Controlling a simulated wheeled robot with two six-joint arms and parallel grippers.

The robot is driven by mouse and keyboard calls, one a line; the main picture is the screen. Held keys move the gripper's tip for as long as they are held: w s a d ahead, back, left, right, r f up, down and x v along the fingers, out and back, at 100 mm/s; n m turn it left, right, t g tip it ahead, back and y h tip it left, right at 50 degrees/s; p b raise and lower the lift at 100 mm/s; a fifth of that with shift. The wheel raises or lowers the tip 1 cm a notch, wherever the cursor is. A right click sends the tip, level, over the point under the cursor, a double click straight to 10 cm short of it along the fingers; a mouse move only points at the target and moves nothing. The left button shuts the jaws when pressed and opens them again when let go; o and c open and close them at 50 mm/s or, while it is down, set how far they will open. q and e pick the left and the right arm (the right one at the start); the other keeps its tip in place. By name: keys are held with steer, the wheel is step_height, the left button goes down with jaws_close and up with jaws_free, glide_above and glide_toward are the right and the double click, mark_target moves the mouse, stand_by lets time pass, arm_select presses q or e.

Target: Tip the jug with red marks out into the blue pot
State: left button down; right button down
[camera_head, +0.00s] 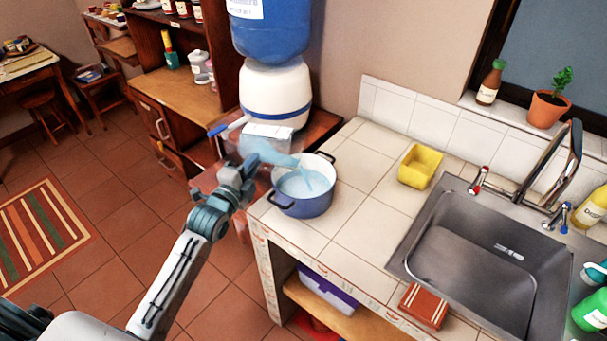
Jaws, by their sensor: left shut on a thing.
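The clear jug (268,152) is tilted toward the right at the left edge of the blue pot, with pale blue liquid inside. Its red marks are too small to make out for certain. Liquid runs from it into the blue pot (306,206), which stands upright on the tiled counter's left corner and holds pale blue liquid. My left gripper (243,174) is shut on the jug, just left of the pot. The gripper hides part of the jug. My right gripper is not in view.
A water dispenser (275,95) with a blue bottle stands behind the pot. A yellow container (420,166) and a metal sink (480,260) are to the right. The tiled counter (368,190) between pot and yellow container is clear.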

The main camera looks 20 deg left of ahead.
arm_select(q)
steer(key=shift+d+r+m, duration=0.3)
steer(key=shift+r+m, duration=0.2)
steer(key=shift+m, duration=0.2)
stand_by(0.6)
